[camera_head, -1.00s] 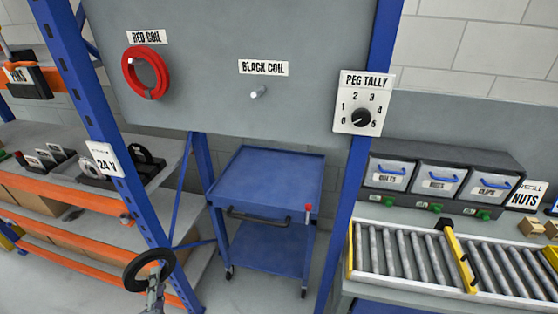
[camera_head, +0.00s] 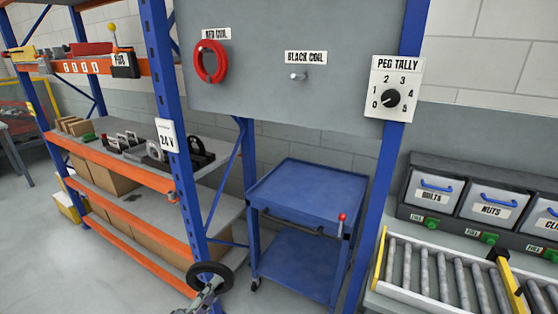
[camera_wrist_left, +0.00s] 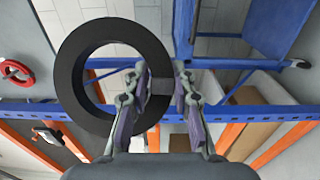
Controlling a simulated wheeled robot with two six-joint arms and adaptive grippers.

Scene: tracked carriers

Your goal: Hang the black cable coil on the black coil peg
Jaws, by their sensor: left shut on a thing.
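The black cable coil (camera_head: 212,276) is a thick black ring at the bottom of the head view, held by my left gripper (camera_head: 205,296). In the left wrist view the coil (camera_wrist_left: 70,70) shows large, with its right side between the two fingers of my gripper (camera_wrist_left: 164,95). The black coil peg (camera_head: 298,76) is a short pale peg on the grey panel, bare, under a "BLACK COIL" label (camera_head: 306,57). The held coil is well below and left of the peg. My right gripper is not in view.
A red coil (camera_head: 224,64) hangs on its peg left of the black coil peg. A blue cart (camera_head: 300,192) stands below the panel. A blue rack post (camera_head: 166,80) and orange-edged shelves are at left. A dial plate (camera_head: 412,88) and a roller conveyor (camera_head: 440,280) are at right.

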